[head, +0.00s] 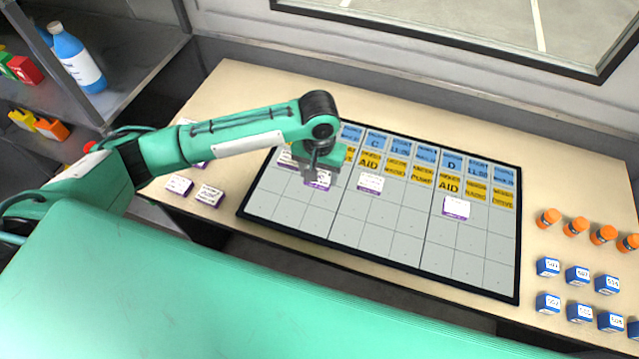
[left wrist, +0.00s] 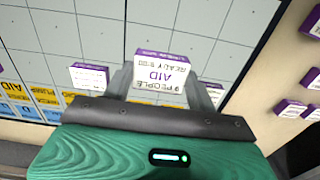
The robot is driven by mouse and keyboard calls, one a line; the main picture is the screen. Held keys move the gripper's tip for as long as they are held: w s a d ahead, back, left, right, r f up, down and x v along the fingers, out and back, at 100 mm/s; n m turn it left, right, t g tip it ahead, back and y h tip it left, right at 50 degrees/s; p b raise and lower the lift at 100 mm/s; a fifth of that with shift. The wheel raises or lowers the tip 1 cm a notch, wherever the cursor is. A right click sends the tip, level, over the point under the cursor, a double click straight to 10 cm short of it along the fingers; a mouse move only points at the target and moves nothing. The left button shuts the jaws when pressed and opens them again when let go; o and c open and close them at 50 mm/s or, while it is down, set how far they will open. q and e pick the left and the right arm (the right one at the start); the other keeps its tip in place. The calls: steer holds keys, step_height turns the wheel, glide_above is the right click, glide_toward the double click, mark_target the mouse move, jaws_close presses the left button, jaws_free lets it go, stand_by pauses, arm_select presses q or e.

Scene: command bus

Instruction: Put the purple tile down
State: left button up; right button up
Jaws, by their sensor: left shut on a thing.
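The gripper is shut on the tile. Whether the tile touches the board cannot be told. My right gripper is not in view.
Other purple-edged tiles lie on the board, one mid-board (head: 370,183) and one further right (head: 456,207). More loose tiles (head: 209,196) lie left of the board. Orange-capped bottles (head: 576,226) and blue blocks (head: 577,275) stand at the right. The board's lower cells are clear.

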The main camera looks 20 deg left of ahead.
mark_target(319, 195)
arm_select(q)
steer(key=shift+f, duration=0.9)
step_height(319, 195, down, 4)
steer(key=shift+f, duration=0.2)
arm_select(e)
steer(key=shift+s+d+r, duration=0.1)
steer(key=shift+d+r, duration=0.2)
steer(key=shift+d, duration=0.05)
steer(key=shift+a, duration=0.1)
arm_select(q)
steer(key=o, duration=1)
steer(key=shift+f, duration=0.1)
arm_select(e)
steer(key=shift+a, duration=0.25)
arm_select(q)
step_height(319, 195, up, 12)
steer(key=shift+r+b, duration=0.15)
steer(key=shift+b, duration=0.45)
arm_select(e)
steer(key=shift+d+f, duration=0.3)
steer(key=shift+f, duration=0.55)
